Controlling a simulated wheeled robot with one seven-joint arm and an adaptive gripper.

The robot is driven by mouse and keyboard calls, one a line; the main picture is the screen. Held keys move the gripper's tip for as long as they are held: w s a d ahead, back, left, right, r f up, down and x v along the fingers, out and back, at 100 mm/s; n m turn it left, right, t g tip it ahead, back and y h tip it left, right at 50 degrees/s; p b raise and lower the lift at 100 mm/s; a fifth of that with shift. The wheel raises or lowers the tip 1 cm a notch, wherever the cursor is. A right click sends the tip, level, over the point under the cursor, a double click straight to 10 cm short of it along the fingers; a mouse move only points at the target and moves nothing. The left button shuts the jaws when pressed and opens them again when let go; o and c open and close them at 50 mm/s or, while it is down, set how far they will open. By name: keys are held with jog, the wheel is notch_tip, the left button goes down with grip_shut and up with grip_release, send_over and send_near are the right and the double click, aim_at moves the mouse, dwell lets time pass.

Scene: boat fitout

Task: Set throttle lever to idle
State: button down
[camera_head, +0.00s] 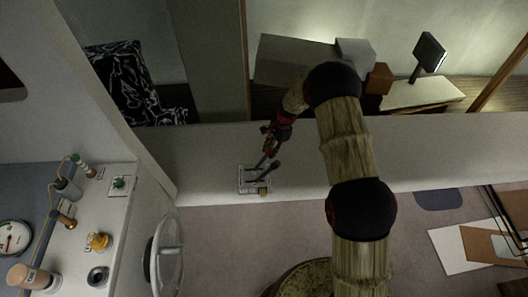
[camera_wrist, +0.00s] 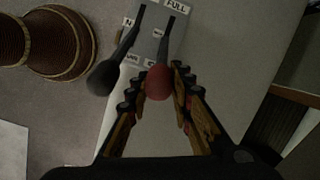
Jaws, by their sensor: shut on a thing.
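The throttle unit (camera_head: 243,187) is a small pale plate with levers on the light ledge. In the wrist view, the plate (camera_wrist: 148,46) carries a lever with a red knob (camera_wrist: 159,83) and a lever with a black knob (camera_wrist: 104,78). Labels include FULL at the upper end and N at the side; others are partly hidden. My gripper (camera_head: 268,149) reaches the unit from above. In the wrist view, my gripper (camera_wrist: 157,88) has its fingers on either side of the red knob and is shut on it. The black-knobbed lever stands just left of the fingers.
A steering wheel (camera_head: 167,255) and a console (camera_head: 117,218) with knobs and a gauge (camera_head: 14,238) are left of the unit. The ledge (camera_head: 430,150) is clear to the right. Flat sheets (camera_head: 447,252) lie at the lower right.

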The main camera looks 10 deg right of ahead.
jog(key=shift+s+d+f, duration=0.15)
jog(key=shift+d+f, duration=0.3)
jog(key=shift+d, duration=0.2)
jog(key=shift+s+d+f, duration=0.1)
jog(key=c, duration=2)
grip_release()
jog(key=shift+o, duration=1.3)
jog(key=shift+d, duration=0.15)
jog(key=shift+o, duration=0.8)
jog(key=shift+w+r, duration=0.2)
